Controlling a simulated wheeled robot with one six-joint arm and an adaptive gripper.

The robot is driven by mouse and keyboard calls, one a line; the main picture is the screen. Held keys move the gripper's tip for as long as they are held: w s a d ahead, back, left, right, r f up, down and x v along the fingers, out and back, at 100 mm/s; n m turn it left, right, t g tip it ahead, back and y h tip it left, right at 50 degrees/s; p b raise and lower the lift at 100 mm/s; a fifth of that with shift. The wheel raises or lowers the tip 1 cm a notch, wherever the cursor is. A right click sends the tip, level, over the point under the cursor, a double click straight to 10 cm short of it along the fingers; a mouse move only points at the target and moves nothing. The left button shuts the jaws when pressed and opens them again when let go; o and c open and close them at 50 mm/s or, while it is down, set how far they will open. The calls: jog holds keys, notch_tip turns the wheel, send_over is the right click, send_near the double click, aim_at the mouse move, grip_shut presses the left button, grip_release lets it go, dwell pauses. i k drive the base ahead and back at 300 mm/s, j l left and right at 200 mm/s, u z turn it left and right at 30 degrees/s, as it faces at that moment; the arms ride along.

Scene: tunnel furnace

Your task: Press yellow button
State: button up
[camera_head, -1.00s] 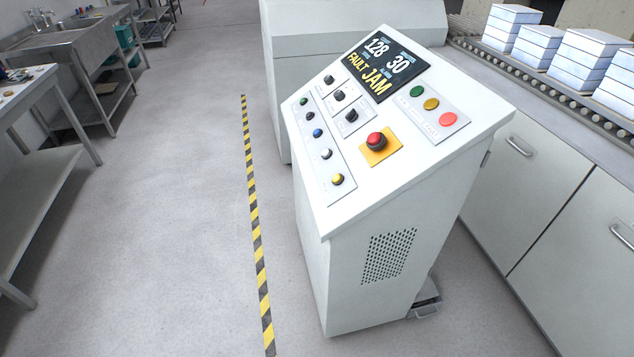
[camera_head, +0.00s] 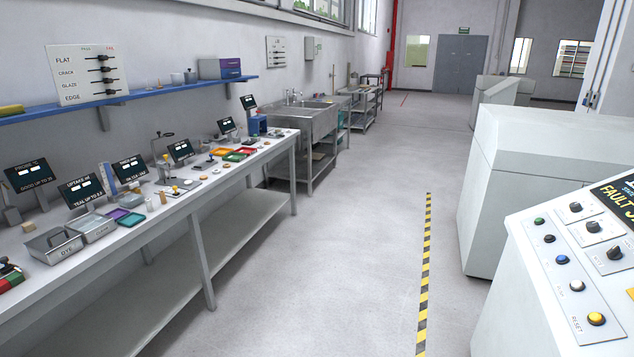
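The yellow button (camera_head: 596,318) sits at the near end of a strip of buttons on the sloped top of the white control console, at the right edge of the head view. The label RESET is beside it. Above it in the strip are a white button (camera_head: 577,286), a blue button (camera_head: 561,260) and two darker ones. The console (camera_head: 520,290) is cut off by the right edge, and its screen (camera_head: 618,200) shows part of the words FAULT JAM. My gripper is not in view.
A long workbench (camera_head: 245,172) with small screens, trays and tools runs along the left wall, with a sink (camera_head: 305,112) beyond it. A white cabinet (camera_head: 530,170) stands behind the console. The floor (camera_head: 340,260) between is clear, with a yellow-black stripe (camera_head: 425,270).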

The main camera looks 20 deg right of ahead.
aim_at(594, 316)
jog(key=i, duration=2.2)
jog(key=i+z, duration=0.15)
jog(key=i, duration=0.4)
jog(key=i+j+z, duration=0.2)
jog(key=i, duration=0.35)
jog(key=i+j+z, duration=0.15)
jog(key=i, duration=0.4)
jog(key=z, duration=3.75)
jog(key=k+j, duration=0.05)
